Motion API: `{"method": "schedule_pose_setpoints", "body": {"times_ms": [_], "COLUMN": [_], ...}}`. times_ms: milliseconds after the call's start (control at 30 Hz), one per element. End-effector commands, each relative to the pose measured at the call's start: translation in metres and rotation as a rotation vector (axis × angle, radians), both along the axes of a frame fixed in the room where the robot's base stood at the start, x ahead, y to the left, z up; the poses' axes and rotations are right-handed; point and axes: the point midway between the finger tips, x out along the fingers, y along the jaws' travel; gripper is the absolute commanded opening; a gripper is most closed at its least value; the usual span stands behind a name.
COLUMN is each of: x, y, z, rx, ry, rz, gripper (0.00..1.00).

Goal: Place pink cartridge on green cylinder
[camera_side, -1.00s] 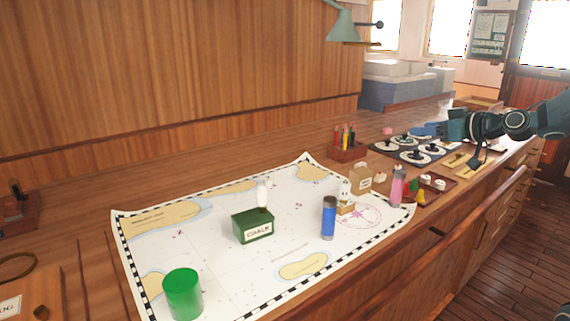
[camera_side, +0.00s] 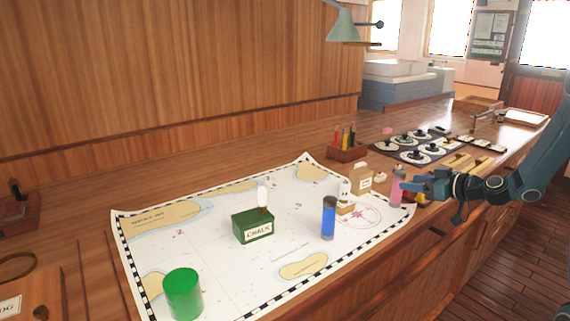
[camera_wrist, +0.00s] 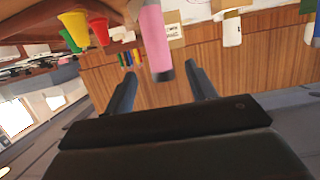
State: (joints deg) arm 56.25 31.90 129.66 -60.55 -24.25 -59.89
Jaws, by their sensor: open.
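The pink cartridge (camera_side: 397,186) stands upright near the right edge of the chart, and my gripper (camera_side: 410,186) is right beside it. In the wrist view the pink cartridge (camera_wrist: 156,42) appears between the two open fingers of my gripper (camera_wrist: 158,82); I cannot tell whether they touch it. The green cylinder (camera_side: 183,293) stands on the chart's near left corner, far from my gripper.
A blue cylinder (camera_side: 328,218) and a green chalk box (camera_side: 253,226) stand on the chart (camera_side: 225,275) between the cartridge and the green cylinder. A small tan box (camera_side: 361,178) and a pen holder (camera_side: 346,151) are behind. A desk lamp (camera_side: 342,25) hangs above.

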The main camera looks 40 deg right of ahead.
Motion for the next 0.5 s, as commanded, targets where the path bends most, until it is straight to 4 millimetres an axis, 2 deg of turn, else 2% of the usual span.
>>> {"method": "schedule_pose_setpoints", "body": {"times_ms": [500], "x": [0.018], "y": [0.0], "z": [-0.005], "rx": [0.001], "ry": [0.001], "rz": [0.002], "gripper": [0.56]}}
